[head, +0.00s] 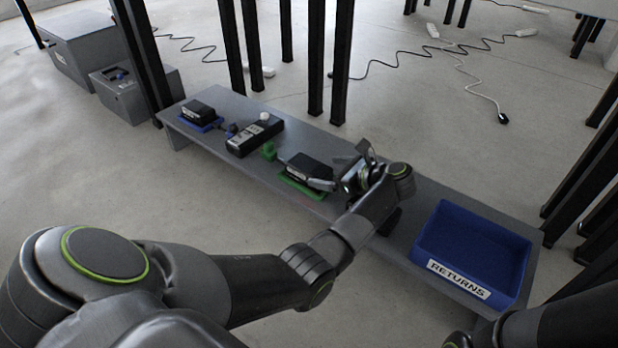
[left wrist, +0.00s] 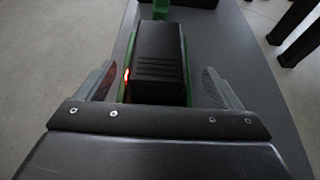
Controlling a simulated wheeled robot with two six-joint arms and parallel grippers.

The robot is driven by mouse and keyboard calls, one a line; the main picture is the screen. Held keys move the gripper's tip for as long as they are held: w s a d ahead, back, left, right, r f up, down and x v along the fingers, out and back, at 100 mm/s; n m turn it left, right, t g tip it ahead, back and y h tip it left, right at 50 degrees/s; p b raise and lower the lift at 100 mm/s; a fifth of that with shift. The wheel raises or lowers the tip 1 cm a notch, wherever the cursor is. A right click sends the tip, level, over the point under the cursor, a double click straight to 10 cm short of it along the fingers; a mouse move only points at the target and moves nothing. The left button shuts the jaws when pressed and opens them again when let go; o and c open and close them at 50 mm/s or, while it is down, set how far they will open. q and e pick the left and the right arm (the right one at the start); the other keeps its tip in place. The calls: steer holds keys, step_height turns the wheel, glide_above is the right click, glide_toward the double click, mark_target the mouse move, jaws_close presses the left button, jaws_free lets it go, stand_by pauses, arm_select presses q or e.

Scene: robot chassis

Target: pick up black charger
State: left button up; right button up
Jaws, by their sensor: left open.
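A black block that looks like the charger (head: 308,164) sits on a green holder (head: 291,183) on the grey bench. In the left wrist view the charger (left wrist: 160,55) lies ahead, with ridges on its top, green edges beside it and a red glow at its left side. My left gripper (head: 334,173) is open at the charger's right end in the head view. In the left wrist view its fingers stand on either side of the charger's near end. My right gripper is out of view.
A blue RETURNS bin (head: 472,250) stands at the bench's right end. A black box with a white label (head: 255,135) and another black block (head: 198,110) on a blue holder stand to the left. Dark posts (head: 342,60) rise behind the bench (head: 225,165).

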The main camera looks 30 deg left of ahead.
mark_target(317, 169)
arm_select(q)
steer(key=shift+b+x, duration=1.95)
steer(key=shift+x, duration=0.55)
steer(key=shift+a+f, duration=0.1)
steer(key=shift+a, duration=0.25)
steer(key=c, duration=1.4)
steer(key=shift+o, duration=0.2)
